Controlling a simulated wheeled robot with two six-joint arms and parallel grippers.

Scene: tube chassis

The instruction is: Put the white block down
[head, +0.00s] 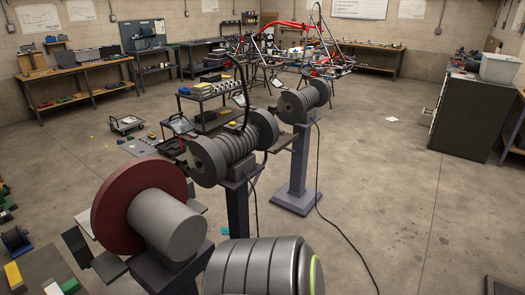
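I cannot make out a white block for certain in the head view. A small flat white piece (391,119) lies on the open floor right of centre, and it looks more like a sheet than a block. Neither my left nor my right gripper shows, so I cannot see whether either one holds anything.
Grinding machines stand close in front: one with a dark red wheel (112,211), others on pedestals (300,165). A yellow block (14,276) lies at lower left. A dark cabinet (470,115) bears a pale bin (500,68). The floor right of centre is mostly clear; a black cable crosses it.

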